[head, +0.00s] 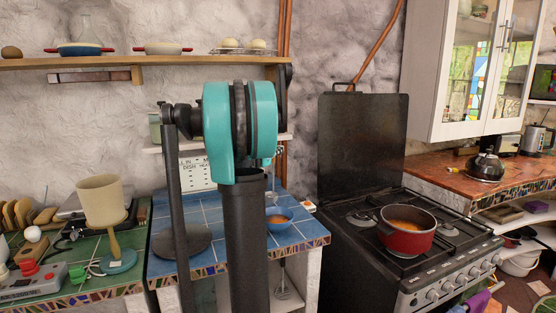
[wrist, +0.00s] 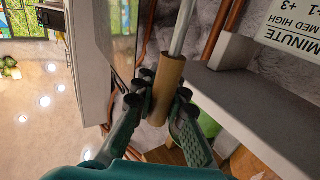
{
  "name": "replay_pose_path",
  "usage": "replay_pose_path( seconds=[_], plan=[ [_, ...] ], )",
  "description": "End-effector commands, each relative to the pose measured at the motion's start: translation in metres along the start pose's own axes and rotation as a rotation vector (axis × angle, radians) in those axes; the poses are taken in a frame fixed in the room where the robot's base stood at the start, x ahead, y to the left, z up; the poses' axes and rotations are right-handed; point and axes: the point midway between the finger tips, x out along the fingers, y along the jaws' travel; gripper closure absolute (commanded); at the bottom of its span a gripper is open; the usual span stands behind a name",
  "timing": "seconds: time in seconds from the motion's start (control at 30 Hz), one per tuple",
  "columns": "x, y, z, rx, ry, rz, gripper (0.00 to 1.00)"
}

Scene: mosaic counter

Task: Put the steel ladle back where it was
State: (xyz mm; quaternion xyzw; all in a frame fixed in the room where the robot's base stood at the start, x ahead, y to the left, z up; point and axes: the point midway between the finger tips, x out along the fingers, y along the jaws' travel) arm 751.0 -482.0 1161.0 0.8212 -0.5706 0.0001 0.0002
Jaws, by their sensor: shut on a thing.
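In the wrist view my gripper (wrist: 161,98) is shut around a brown cylindrical handle with a thin steel shaft, which I take to be the steel ladle (wrist: 182,30). The shaft runs up out of the top of the picture, so the bowl end is out of view. In the head view my own arm hides the gripper and most of what it holds. A thin bit of metal shows just right of the arm, above the blue bowl, but I cannot tell what it is.
A blue bowl (head: 278,218) with orange contents stands on the blue tiled counter (head: 310,232). A red pot (head: 407,242) of orange soup sits on the stove. In the wrist view a pale shelf (wrist: 240,110) is close on the right. A whisk (head: 283,282) hangs under the counter.

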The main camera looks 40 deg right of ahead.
Motion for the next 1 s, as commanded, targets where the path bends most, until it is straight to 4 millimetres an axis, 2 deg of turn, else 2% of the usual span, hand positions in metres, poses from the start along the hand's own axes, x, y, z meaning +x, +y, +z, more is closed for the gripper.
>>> replay_pose_path(
  seconds=[0.1,0.27,0.67,0.7,0.83,1.0],
  plan=[
    [0.000,0.000,0.017,0.000,0.000,0.000,1.00],
    [0.000,0.000,0.033,0.000,0.000,0.000,1.00],
    [0.000,0.000,0.038,0.000,0.000,0.000,1.00],
    [0.000,0.000,0.037,0.000,0.000,0.000,0.85],
    [0.000,0.000,0.037,0.000,0.000,0.000,0.69],
    [0.000,0.000,0.037,0.000,0.000,0.000,0.67]
  ],
)
